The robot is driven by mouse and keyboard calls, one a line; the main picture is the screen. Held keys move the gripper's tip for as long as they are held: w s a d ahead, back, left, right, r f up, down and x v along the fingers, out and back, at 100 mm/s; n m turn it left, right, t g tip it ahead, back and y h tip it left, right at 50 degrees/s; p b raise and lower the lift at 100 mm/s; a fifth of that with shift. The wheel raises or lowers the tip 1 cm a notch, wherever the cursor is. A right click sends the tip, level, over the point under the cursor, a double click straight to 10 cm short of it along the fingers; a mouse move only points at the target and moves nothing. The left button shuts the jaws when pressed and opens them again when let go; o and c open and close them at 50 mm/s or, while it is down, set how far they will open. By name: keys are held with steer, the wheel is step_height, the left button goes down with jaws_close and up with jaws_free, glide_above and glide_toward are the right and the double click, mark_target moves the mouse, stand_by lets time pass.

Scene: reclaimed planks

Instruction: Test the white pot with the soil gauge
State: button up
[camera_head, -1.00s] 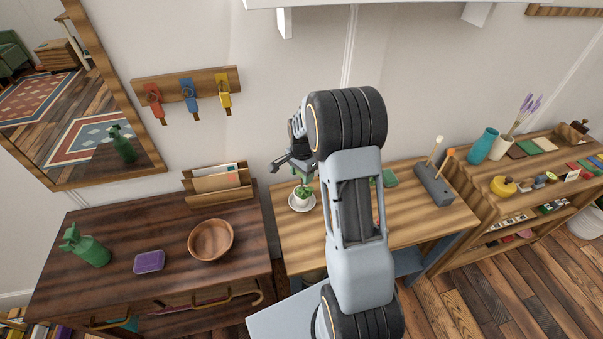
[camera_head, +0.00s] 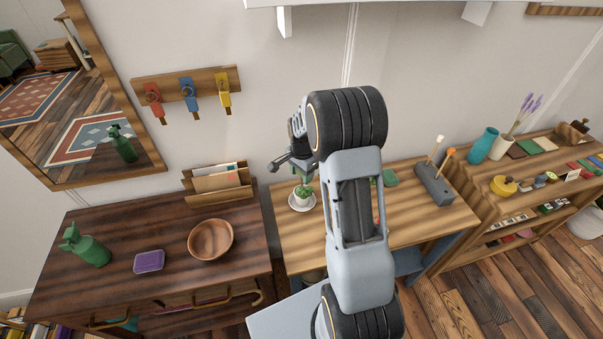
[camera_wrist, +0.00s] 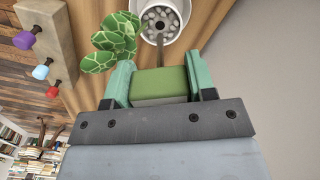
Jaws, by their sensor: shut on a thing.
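The white pot (camera_head: 302,203) stands on a white saucer at the left of the light wooden desk, with a green plant (camera_head: 304,191) in it. My gripper (camera_head: 301,174) is directly above the pot. In the wrist view, its teal fingers are shut on the green block-shaped head of the soil gauge (camera_wrist: 160,83). The gauge's thin grey probe runs toward the pebbles in the white pot (camera_wrist: 177,34); I cannot tell how deep its tip is. The patterned green leaves (camera_wrist: 113,42) are close beside the left finger. The head view mostly hides the gauge.
A wooden bowl (camera_head: 211,240), purple box (camera_head: 149,261) and green spray bottle (camera_head: 87,248) are on the dark table at left.

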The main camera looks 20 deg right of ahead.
steer(key=shift+f+b, duration=1.65)
steer(key=shift+f, duration=0.55)
steer(key=shift+r, duration=0.1)
steer(key=shift+r+p, duration=2.1)
steer(key=shift+r, duration=0.85)
